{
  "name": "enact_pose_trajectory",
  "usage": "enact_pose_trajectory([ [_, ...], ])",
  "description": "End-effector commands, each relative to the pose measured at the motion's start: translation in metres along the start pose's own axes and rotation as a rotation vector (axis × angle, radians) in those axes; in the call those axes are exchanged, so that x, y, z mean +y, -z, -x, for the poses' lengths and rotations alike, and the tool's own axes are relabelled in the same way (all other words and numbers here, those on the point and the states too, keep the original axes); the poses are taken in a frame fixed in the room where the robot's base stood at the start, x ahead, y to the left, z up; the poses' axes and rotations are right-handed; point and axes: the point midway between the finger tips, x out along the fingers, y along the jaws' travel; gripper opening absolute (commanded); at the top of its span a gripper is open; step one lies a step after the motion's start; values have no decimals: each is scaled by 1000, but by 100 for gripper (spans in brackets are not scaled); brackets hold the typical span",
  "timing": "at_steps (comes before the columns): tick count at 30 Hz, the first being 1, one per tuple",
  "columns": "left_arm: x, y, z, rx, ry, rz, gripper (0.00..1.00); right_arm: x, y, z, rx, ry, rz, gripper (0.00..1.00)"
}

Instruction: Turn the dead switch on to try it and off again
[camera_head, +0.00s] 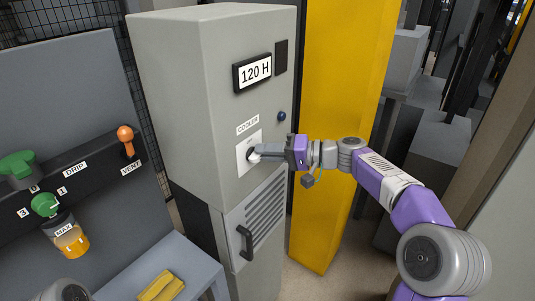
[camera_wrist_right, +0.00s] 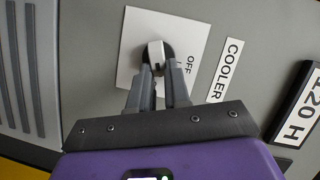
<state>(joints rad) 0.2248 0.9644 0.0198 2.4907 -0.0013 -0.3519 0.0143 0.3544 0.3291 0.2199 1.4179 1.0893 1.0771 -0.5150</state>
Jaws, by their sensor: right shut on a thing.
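The cooler switch is a dark round knob with a pale handle (camera_wrist_right: 155,50) on a white square plate (camera_wrist_right: 133,40), marked OFF along one edge. In the head view its plate (camera_head: 242,153) sits on the grey cabinet's front, below the COOLER label (camera_head: 248,124). My right gripper (camera_head: 260,152) reaches the switch from the right. In the right wrist view its two grey fingers (camera_wrist_right: 158,74) are shut on the handle, one on each side. The fingers hide part of the knob, and I cannot tell its exact setting. My left gripper is not in view.
The cabinet (camera_head: 170,80) carries a 120 H display (camera_head: 254,73), a small blue lamp (camera_head: 282,116) and a vented lower door with a handle (camera_head: 246,243). A yellow post (camera_head: 340,80) stands close behind my right wrist. At left is a panel with an orange VENT lever (camera_head: 125,135).

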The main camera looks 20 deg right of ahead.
Motion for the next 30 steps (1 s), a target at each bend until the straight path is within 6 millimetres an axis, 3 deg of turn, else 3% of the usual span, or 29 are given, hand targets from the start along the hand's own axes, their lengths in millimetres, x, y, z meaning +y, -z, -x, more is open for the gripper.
enact_pose_trajectory([
  [13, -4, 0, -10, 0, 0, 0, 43, 8, -6, -5, -16, 119, -292, 0],
  [30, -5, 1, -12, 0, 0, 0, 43, 8, -6, -5, -17, 155, -376, 0],
])
